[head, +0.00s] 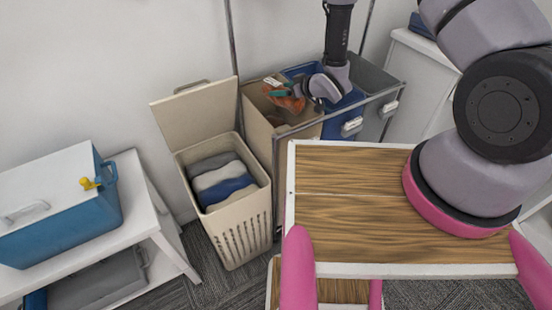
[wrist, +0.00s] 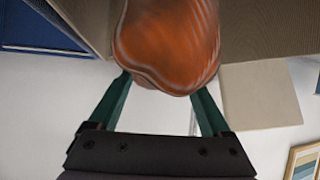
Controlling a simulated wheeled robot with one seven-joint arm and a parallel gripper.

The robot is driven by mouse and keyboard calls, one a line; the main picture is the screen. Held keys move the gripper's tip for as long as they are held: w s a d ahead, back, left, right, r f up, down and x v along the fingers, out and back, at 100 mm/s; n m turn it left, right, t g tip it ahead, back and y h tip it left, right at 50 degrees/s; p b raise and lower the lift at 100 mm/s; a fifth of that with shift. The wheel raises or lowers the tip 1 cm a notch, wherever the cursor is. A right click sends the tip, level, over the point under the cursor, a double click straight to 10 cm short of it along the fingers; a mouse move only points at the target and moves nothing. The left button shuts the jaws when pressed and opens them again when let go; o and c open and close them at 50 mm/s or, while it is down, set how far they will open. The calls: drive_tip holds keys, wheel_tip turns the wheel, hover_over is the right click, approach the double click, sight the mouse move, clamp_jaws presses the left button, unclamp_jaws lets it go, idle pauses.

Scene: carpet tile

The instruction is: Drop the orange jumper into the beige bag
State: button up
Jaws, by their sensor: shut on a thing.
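The orange jumper (head: 291,103) hangs from my gripper (head: 282,90) in the head view. The wrist view shows the jumper (wrist: 168,45) bunched between the two teal fingers of my gripper (wrist: 165,85), which is shut on it. The beige bag (head: 257,128) hangs at the left end of a metal-framed sorter. In the head view the jumper and fingers overlap the bag's open mouth, towards its right side. My gripper and wrist hide part of the opening. I cannot tell how far the jumper sits above or inside the rim.
A blue bag (head: 352,112) and a grey bag (head: 372,78) hang to the right in the same frame. A beige hamper (head: 240,228) with folded clothes stands at left, its lid up. A blue-and-white cooler (head: 65,225) sits on a white bench. A wood-topped surface (head: 345,215) is in front.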

drive_tip(key=o, duration=1.6)
drive_tip(key=shift+c, duration=0.2)
drive_tip(key=v, duration=1)
drive_tip(key=shift+s+d+r, duration=0.15)
drive_tip(key=shift+s+d, duration=0.1)
